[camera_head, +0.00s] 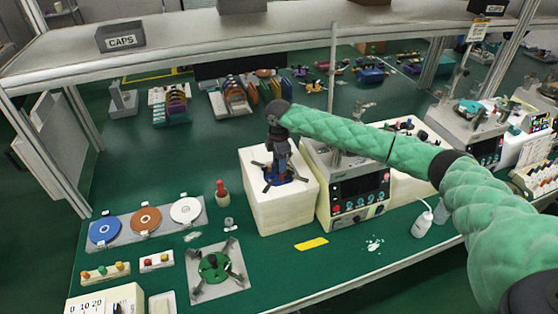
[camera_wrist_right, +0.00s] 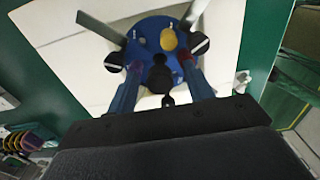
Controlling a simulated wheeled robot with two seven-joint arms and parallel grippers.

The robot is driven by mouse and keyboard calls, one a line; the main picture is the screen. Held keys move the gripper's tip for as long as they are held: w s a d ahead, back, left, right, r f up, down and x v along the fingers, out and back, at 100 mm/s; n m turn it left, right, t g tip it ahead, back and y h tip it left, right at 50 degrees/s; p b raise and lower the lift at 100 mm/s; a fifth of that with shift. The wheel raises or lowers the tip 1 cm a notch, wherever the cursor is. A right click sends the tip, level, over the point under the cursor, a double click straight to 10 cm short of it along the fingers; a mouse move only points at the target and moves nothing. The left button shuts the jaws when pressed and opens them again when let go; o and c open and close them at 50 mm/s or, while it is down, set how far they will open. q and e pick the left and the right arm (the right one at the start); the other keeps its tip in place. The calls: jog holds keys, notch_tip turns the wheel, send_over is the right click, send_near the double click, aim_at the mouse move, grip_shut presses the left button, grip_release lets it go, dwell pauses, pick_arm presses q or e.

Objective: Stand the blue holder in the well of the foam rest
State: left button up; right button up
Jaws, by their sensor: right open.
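The blue holder (camera_head: 287,179), a round blue disc with dark arms, stands on top of the white foam rest (camera_head: 277,211). In the right wrist view the disc (camera_wrist_right: 140,58) shows from above with a dark central knob and a yellow spot, over the pale foam (camera_wrist_right: 70,55). My right gripper (camera_head: 276,172) points down over the holder. Its two fingers (camera_wrist_right: 160,88) are open, one on each side of the knob. I cannot tell whether they touch it. The well is hidden under the disc, so how the holder is seated cannot be told. My left gripper is out of view.
A lapping machine (camera_head: 357,190) stands close right of the foam rest. A green holder (camera_head: 214,267) sits on a metal plate in front left. A red-topped bottle (camera_head: 222,191) and a tray of discs (camera_head: 146,221) are left. A yellow strip (camera_head: 311,244) lies in front.

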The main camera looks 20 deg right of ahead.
jog(key=shift+r+b, duration=0.2)
jog(key=shift+b, duration=0.1)
notch_tip(320, 180, up, 6)
jog(key=b, duration=0.3)
jog(key=shift+r, duration=0.7)
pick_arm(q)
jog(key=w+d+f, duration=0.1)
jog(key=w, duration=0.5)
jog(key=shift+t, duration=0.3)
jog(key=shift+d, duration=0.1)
